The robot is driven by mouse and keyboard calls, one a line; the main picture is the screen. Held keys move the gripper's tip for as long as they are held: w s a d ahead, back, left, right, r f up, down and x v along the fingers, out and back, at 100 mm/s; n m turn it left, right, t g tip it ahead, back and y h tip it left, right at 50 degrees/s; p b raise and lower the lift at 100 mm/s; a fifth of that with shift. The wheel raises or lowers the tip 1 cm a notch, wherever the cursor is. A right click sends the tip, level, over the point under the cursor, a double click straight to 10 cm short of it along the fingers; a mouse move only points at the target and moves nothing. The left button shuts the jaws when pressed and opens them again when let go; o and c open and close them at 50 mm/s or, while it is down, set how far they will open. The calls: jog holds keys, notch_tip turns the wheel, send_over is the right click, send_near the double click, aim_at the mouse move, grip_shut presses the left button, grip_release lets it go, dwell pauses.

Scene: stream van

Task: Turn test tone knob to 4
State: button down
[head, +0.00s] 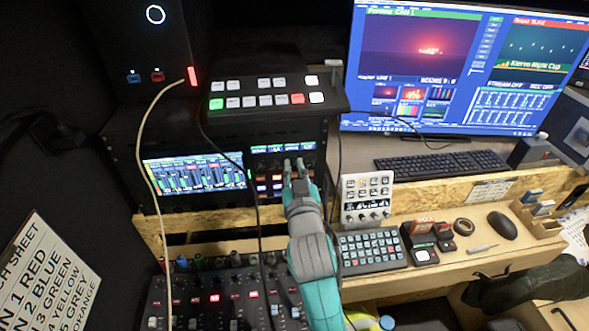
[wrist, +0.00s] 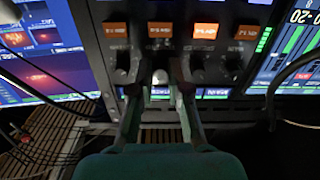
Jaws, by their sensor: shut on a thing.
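In the head view my gripper (head: 294,166) reaches forward to a rack panel with rows of small orange and blue lit displays (head: 268,178). In the wrist view the panel appears upside down, with a row of dark knobs and small orange displays. My gripper (wrist: 160,75) has its two fingers either side of one dark knob (wrist: 160,79) and is shut on it. An orange display (wrist: 160,30) lines up with this knob. The lettering is too small to read, so the knob's name and setting cannot be told. In the head view my gripper hides the knob.
Other knobs (wrist: 197,68) stand close beside the fingers. A black button switcher (head: 270,98) overhangs the panel. Dark cables (head: 255,205) hang in front of the rack. A mixer (head: 215,300) lies below, and a grey controller (head: 367,200) stands right of my arm.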

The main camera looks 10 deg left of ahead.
jog(key=n, duration=0.4)
jog(key=shift+n, duration=0.3)
jog(key=n, duration=0.4)
jog(key=shift+n, duration=0.4)
jog(key=c, duration=1.1)
grip_release()
jog(key=shift+c, duration=0.2)
jog(key=v, duration=1.2)
